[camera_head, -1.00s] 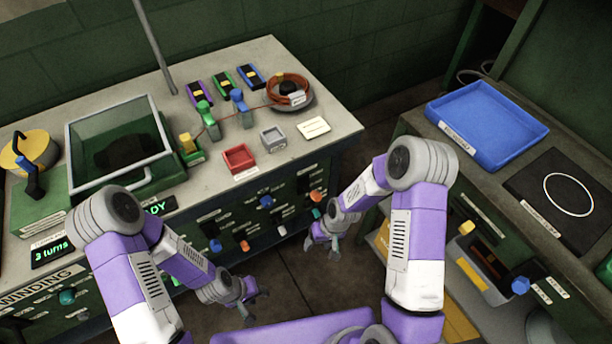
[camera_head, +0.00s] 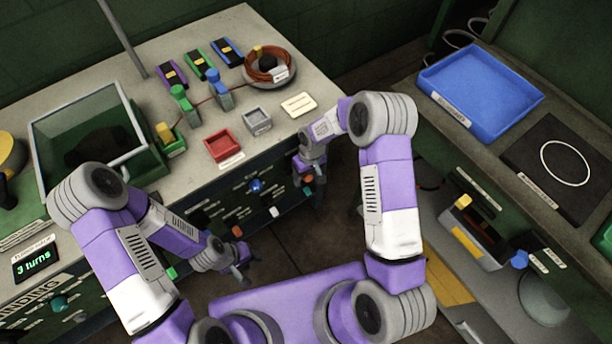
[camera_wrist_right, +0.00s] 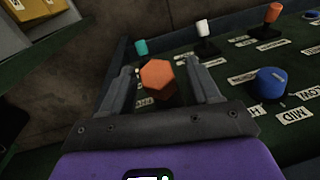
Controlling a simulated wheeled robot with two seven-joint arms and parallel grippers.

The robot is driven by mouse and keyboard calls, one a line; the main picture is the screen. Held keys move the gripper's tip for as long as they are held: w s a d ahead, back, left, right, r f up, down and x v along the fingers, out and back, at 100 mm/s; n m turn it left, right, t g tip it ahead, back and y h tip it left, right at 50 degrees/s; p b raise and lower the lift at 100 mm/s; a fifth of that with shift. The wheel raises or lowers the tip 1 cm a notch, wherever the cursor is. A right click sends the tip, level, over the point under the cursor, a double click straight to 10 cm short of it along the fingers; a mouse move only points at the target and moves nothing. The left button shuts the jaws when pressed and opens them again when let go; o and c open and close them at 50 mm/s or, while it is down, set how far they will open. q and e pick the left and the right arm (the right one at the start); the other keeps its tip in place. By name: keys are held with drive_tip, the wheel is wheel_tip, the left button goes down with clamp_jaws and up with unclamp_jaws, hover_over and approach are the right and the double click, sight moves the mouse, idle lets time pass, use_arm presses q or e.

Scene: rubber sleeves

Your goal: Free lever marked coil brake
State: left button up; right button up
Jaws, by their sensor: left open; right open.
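The front panel of the green winding bench carries several small levers and knobs. I cannot read a coil brake label in any view. My right gripper (camera_head: 310,180) is open at the panel's right end. In the right wrist view its fingers (camera_wrist_right: 160,68) stand either side of an orange hexagonal knob (camera_wrist_right: 158,80); I cannot tell whether they touch it. A teal-tipped lever (camera_wrist_right: 141,47), a white-tipped lever (camera_wrist_right: 202,27) and another orange-tipped lever (camera_wrist_right: 272,13) stand beyond. My left gripper (camera_head: 241,272) is open and empty, low in front of the panel.
A blue knob (camera_wrist_right: 269,83) with a MID label sits right of my right gripper. The bench top (camera_head: 300,84) holds a red tray (camera_head: 221,145), a grey tray (camera_head: 257,121) and a copper coil (camera_head: 270,66). A side bench with a blue tray (camera_head: 480,92) stands right.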

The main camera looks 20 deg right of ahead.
drive_tip(key=shift+f, duration=0.1)
clamp_jaws()
idle(0.3)
use_arm(q)
drive_tip(key=shift+f, duration=0.1)
